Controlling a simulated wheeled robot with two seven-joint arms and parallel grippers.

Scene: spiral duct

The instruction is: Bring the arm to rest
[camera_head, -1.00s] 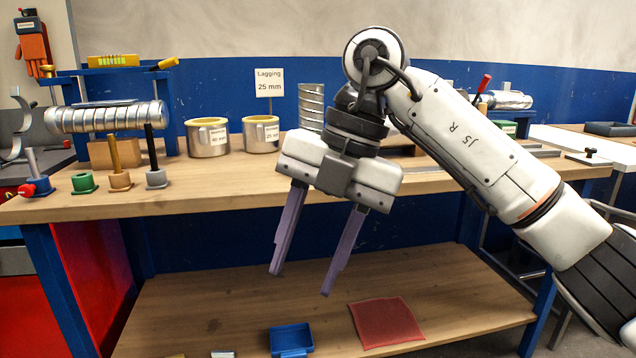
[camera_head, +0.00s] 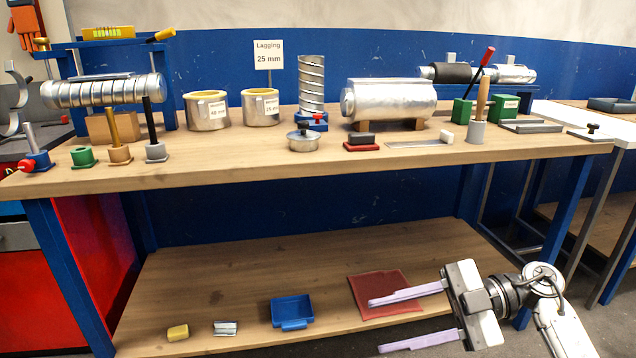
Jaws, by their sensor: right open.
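My right gripper (camera_head: 412,318) is at the lower right, in front of the bench's lower shelf. Its two purple fingers point left and stand wide apart with nothing between them. The upper finger overlaps the red mat (camera_head: 382,284) in the picture; I cannot tell how far apart they are in depth. My right arm (camera_head: 565,325) comes in from the bottom right, low and clear of the bench top. My left gripper is not in view.
The bench top (camera_head: 250,168) holds a spiral duct (camera_head: 105,91) on a blue stand, a foil-wrapped cylinder (camera_head: 390,100), lagging rolls (camera_head: 207,110), an upright spiral duct (camera_head: 311,85) and tools. A blue tray (camera_head: 292,309) and yellow block (camera_head: 178,332) lie on the lower shelf.

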